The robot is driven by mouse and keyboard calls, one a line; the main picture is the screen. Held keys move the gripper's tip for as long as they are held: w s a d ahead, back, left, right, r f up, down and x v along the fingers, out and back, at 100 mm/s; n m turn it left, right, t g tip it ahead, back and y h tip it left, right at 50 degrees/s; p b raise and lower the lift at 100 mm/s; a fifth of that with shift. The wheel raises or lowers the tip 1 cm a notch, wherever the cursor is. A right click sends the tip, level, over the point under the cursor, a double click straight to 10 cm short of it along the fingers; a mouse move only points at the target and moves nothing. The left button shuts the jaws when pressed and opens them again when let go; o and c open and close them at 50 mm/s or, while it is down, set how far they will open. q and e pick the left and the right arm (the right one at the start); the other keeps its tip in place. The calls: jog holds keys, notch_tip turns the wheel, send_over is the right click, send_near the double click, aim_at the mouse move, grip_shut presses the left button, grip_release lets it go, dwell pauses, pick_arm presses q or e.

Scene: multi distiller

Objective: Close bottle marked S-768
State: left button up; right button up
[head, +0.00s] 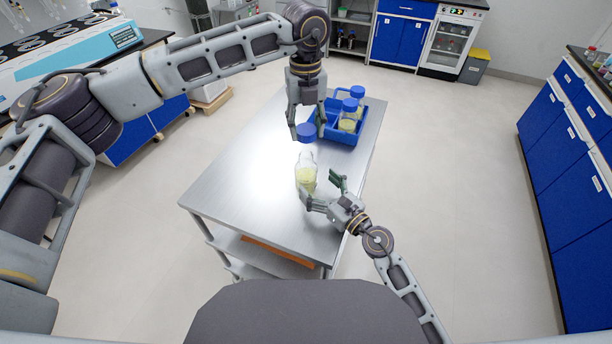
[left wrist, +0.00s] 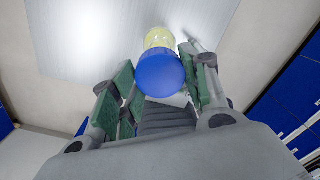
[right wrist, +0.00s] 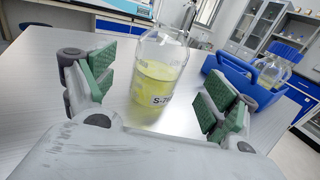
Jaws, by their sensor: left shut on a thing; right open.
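A clear bottle (head: 306,178) of yellow liquid stands upright on the metal table. Its label, partly cut off from sight, reads "S-76" in the right wrist view (right wrist: 158,72). My left gripper (head: 306,127) points down, shut on a blue cap (head: 306,136), over the bottle's open neck; a small gap seems to show between them. The cap also shows in the left wrist view (left wrist: 160,75), with the bottle beyond it. My right gripper (head: 321,190) is open, low over the table, with the bottle between its spread fingers; both pads look clear of the glass.
A blue rack (head: 343,134) with blue-capped bottles (head: 349,115) stands behind the bottle toward the table's far right. It also shows in the right wrist view (right wrist: 232,70). The left part of the table (head: 237,180) is bare. Blue cabinets (head: 575,160) stand at the far right.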

jog(key=shift+x, duration=2.45)
jog(key=c, duration=1.5)
pick_arm(q)
send_over(306, 154)
jog(key=shift+f, duration=2.45)
jog(key=shift+f, duration=0.15)
jog(key=shift+f, duration=0.75)
jog(key=shift+f, duration=0.55)
